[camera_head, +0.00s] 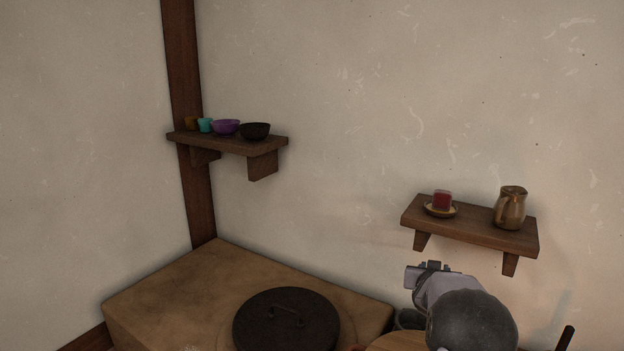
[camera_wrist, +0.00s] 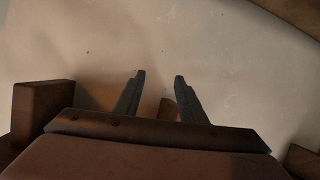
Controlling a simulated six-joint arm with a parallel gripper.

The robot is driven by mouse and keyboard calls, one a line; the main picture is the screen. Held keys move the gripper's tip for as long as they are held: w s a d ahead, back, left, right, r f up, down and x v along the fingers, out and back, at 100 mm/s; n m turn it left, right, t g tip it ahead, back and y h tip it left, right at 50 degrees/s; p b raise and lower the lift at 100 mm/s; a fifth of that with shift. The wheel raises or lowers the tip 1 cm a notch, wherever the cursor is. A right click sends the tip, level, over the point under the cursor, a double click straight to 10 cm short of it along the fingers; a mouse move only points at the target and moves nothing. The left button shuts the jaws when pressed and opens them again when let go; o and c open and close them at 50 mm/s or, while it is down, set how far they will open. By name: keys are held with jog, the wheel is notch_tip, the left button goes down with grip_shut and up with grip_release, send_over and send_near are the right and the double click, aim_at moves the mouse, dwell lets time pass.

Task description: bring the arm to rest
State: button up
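My gripper (camera_head: 426,270) is in the lower right of the head view, just below and in front of the right wall shelf (camera_head: 470,226), with my arm reaching up from the bottom edge. In the wrist view my gripper (camera_wrist: 159,76) shows two dark fingers set apart, with pale wall beyond them. Nothing is held between them. A small brown piece shows behind the fingers' base; I cannot tell what it is.
The right shelf bears a saucer (camera_head: 440,210) with a red block (camera_head: 442,200) and a bronze jug (camera_head: 510,208). The left shelf (camera_head: 228,143) bears several cups and bowls. A dark lid (camera_head: 286,325) lies on the brown stove-like block (camera_head: 180,290) below.

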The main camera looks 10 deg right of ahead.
jog(key=s+a+n+g+y+p, duration=0.1)
jog(key=a+n+g+y, duration=0.2)
jog(key=a, duration=1.1)
jog(key=s+a+n+y, duration=0.25)
jog(key=a+y, duration=0.25)
jog(key=a, duration=0.9)
jog(key=s+a+f+g+b, duration=0.25)
jog(key=s+f, duration=0.35)
jog(key=s, duration=0.5)
jog(key=s+a+f+n+g+b, duration=0.1)
jog(key=s+a+f+g, duration=0.3)
jog(key=s, duration=0.6)
jog(key=s+a+f+g+b, duration=0.1)
jog(key=s+f+b, duration=0.1)
jog(key=s+f, duration=0.7)
notch_tip(320, 180, up, 20)
jog(key=s+p, duration=0.2)
jog(key=p, duration=1.6)
jog(key=shift+d, duration=0.15)
notch_tip(320, 180, down, 21)
jog(key=b, duration=2)
jog(key=shift+b, duration=0.35)
